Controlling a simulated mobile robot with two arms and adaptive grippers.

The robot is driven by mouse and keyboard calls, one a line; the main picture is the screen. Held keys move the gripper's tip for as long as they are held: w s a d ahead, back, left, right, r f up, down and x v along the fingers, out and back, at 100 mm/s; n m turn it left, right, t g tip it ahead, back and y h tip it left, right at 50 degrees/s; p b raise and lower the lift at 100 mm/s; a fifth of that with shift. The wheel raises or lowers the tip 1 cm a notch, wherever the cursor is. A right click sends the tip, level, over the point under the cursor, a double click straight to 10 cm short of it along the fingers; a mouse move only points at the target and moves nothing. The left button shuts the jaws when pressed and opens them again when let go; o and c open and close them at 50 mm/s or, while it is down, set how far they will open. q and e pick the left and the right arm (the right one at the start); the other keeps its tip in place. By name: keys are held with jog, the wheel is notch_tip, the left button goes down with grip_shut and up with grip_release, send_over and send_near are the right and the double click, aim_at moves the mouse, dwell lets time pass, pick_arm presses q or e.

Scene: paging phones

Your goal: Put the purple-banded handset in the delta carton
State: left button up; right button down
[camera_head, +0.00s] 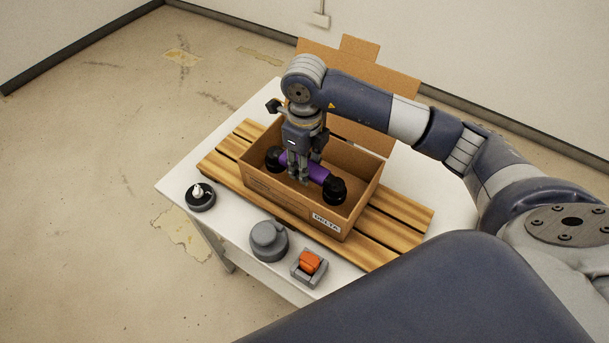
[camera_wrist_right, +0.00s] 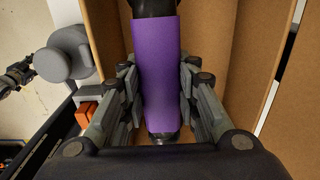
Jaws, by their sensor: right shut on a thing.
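The purple-banded handset (camera_head: 315,173) has black round ends and a purple middle. It is inside the open delta carton (camera_head: 352,192), a brown box with a "DELTA" label at its front corner and its lid up at the back. My right gripper (camera_head: 302,176) points down into the carton and is shut on the purple band. In the right wrist view the purple band (camera_wrist_right: 158,75) lies between the two fingers (camera_wrist_right: 158,92). I cannot tell whether the handset touches the carton floor. My left gripper is not in view.
The carton stands on a slatted wooden pallet (camera_head: 405,220) on a white table (camera_head: 184,180). Along the near edge are a black round base with a white knob (camera_head: 201,196), a grey cylindrical object (camera_head: 268,241) and a grey block with an orange top (camera_head: 309,266).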

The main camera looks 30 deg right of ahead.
jog(key=shift+f, duration=0.65)
jog(key=shift+w+f, duration=0.1)
jog(key=shift+f, duration=0.25)
notch_tip(320, 180, down, 4)
jog(key=shift+r+p, duration=0.15)
jog(key=shift+p, duration=0.5)
jog(key=shift+f, duration=0.3)
jog(key=c, duration=1.4)
grip_release()
jog(key=shift+c, duration=0.2)
jog(key=shift+o, duration=1.1)
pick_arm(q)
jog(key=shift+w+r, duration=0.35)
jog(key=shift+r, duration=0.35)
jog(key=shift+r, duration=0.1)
pick_arm(e)
jog(key=shift+r, duration=0.2)
